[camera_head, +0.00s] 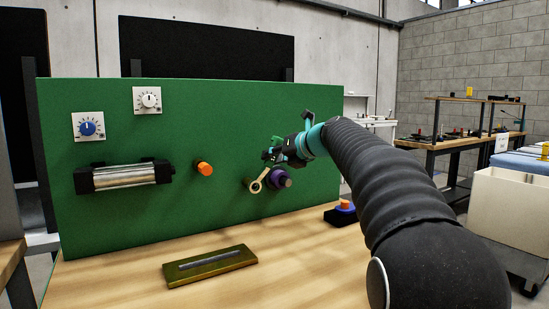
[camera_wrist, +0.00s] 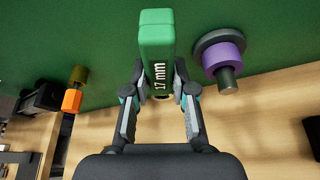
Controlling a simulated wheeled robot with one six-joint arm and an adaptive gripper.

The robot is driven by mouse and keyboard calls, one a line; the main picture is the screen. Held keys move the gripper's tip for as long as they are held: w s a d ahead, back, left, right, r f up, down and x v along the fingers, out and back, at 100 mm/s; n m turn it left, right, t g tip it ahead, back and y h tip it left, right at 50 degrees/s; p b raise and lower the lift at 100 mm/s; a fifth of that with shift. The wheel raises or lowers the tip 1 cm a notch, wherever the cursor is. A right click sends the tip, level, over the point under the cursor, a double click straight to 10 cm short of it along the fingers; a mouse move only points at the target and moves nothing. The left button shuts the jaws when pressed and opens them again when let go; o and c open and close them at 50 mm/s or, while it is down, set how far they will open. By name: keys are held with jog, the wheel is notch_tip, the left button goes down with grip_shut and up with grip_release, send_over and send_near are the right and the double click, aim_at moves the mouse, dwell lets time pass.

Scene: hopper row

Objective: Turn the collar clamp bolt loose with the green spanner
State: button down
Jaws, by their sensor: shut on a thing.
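The green spanner (camera_wrist: 157,35), its handle marked "17 mm", sits between the fingers of my gripper (camera_wrist: 160,90), which is shut on it. In the head view my gripper (camera_head: 274,154) is in front of the green panel, and a pale ring end (camera_head: 256,186) shows below and left of it. A purple round part (camera_head: 279,179) with a dark stub stands on the panel just right of the ring; it also shows in the wrist view (camera_wrist: 222,57), right of the handle and apart from it. I cannot tell which part is the clamp bolt, or whether the ring is seated on anything.
The green panel (camera_head: 130,215) also carries an orange knob (camera_head: 204,168), a metal roller (camera_head: 123,177) and two dials. A brass-coloured tray (camera_head: 210,275) with a grey bar lies on the wooden table. An orange-topped button (camera_head: 345,205) stands at right. The front table is mostly clear.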

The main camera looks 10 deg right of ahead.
jog(key=shift+w+a, duration=0.1)
jog(key=shift+w, duration=0.15)
jog(key=shift+s+a+r+n+h, duration=0.25)
jog(key=shift+a+n+h, duration=0.2)
jog(key=shift+a+n, duration=0.2)
jog(key=shift+s+a+r+n+h, duration=0.2)
jog(key=shift+a+n+h, duration=0.3)
jog(key=shift+a, duration=0.2)
jog(key=shift+s+a+r+n+t+h, duration=0.1)
jog(key=shift+s+a+n+t+h, duration=0.1)
jog(key=shift+a+n, duration=0.25)
jog(key=shift+s+a+f+n+t+h, duration=0.15)
jog(key=shift+a+n+h, duration=0.15)
jog(key=shift+a, duration=0.15)
jog(key=shift+s+a+r+n+t+h, duration=0.1)
jog(key=shift+a+r+n+t+h, duration=0.05)
jog(key=shift+a+n, duration=0.3)
jog(key=shift+a, duration=0.1)
jog(key=shift+s+a+f+n+t+h, duration=0.2)
jog(key=shift+a+n+h, duration=0.2)
jog(key=shift+a+n, duration=0.25)
jog(key=shift+s+a+f+n+t+h, duration=0.1)
jog(key=shift+s+a+f+n+h, duration=0.1)
jog(key=shift+a+n+h, duration=0.3)
jog(key=shift+a, duration=0.1)
